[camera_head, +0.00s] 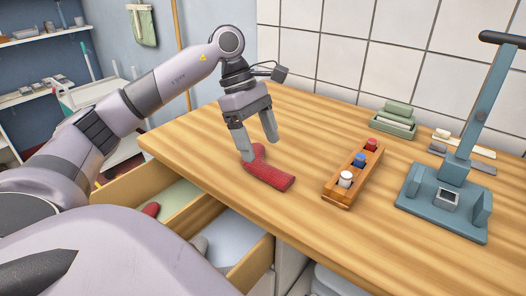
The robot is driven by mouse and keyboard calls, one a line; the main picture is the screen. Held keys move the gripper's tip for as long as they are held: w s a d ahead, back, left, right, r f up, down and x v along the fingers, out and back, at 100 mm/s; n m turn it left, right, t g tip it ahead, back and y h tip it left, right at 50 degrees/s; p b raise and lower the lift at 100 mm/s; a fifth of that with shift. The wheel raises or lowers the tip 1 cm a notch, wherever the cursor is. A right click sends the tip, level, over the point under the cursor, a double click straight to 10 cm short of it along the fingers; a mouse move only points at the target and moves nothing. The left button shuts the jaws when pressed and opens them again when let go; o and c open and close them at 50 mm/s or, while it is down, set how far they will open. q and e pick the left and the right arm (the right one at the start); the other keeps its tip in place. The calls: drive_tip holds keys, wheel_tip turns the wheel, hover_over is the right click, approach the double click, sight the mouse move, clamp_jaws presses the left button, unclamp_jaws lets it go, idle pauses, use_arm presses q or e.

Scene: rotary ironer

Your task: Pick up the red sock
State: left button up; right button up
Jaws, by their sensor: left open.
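The red sock (269,175) lies flat on the wooden worktop, left of the small wooden rack. My left gripper (258,151) comes down from above over the sock's upper left end. Its two fingers are apart, one on the left side of that end and one at the right and behind it. The fingers partly hide the sock's upper end. I cannot tell whether they touch the sock. My right gripper is not in view.
A wooden rack (334,191) with several coloured spools stands right of the sock. A blue-grey press (418,209) with a tall lever stands farther right. Green boxes (393,121) sit behind. Two open drawers (226,271) stick out below the worktop's front edge. Tiled wall (390,45) behind.

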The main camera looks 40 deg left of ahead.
sight(272, 170)
use_arm(q)
drive_tip(key=shift+w+a+f, duration=0.15)
drive_tip(key=shift+w+a, duration=0.1)
drive_tip(key=shift+w, duration=0.1)
drive_tip(key=x, duration=0.6)
drive_tip(key=shift+w+d+f, duration=0.1)
drive_tip(key=shift+w+f, duration=0.05)
drive_tip(key=shift+f, duration=0.25)
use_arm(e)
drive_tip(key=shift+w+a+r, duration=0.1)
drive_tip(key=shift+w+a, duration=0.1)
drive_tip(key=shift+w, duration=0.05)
use_arm(q)
drive_tip(key=shift+c, duration=0.3)
drive_tip(key=c, duration=1)
drive_tip(key=shift+c, duration=0.2)
